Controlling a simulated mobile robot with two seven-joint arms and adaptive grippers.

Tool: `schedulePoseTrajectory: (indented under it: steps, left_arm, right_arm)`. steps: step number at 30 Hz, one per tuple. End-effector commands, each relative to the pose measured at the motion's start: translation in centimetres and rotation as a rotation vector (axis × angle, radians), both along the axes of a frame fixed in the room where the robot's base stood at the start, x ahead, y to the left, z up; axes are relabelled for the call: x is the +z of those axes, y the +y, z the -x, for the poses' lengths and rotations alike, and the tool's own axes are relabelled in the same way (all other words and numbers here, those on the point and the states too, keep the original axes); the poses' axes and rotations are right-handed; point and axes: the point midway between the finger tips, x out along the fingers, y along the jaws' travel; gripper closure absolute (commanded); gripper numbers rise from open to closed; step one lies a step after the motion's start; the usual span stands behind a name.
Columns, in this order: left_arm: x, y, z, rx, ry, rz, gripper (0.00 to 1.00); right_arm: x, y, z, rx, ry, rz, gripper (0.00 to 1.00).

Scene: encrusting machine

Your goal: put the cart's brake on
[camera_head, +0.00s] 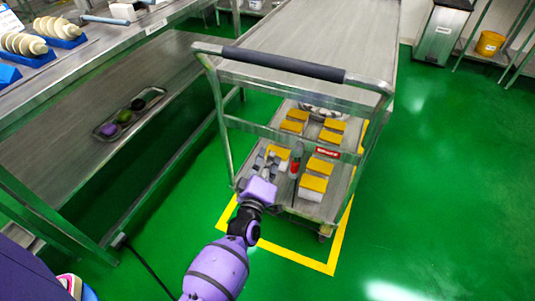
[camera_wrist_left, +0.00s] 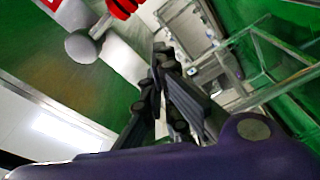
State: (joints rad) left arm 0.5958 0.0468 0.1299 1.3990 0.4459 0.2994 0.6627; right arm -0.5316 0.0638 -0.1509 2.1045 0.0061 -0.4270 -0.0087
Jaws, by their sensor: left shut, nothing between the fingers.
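The cart (camera_head: 300,75) is a metal trolley with a dark push handle (camera_head: 282,64), standing inside a yellow floor outline. A small upright red part (camera_head: 295,166), probably the brake lever, is at the cart's near end beside a red label (camera_head: 327,153). My left gripper (camera_head: 268,163) is shut and empty, just left of the red part and apart from it. In the left wrist view the shut fingers (camera_wrist_left: 165,85) point up the picture. A red ribbed grip (camera_wrist_left: 123,8) and a grey round-ended metal part (camera_wrist_left: 84,46) lie left of them. My right gripper is not in view.
Boxes with yellow tops (camera_head: 314,183) stand on the cart's lower shelf. A metal table (camera_head: 100,75) is on the left, with a tray (camera_head: 107,130) on its lower shelf. A bin (camera_head: 440,32) stands at the back right. The green floor right of the cart is clear.

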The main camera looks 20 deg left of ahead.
Motion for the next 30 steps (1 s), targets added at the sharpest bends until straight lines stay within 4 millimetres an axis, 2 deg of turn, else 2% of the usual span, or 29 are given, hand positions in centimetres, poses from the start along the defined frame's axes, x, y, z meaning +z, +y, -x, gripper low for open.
schedulePoseTrajectory:
  steps: [6,15,30]
  left_arm:
    - [-1.5,-1.0,0.0,-0.001,0.008,0.195,1.0]
    - [-2.7,-2.2,0.1,0.0,0.015,0.402,1.0]
    - [-3.2,-3.0,0.1,-0.001,0.018,0.522,1.0]
  right_arm:
    - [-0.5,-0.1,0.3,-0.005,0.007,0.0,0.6]
    - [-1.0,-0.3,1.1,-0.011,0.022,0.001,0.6]
    - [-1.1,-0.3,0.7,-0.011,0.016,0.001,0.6]
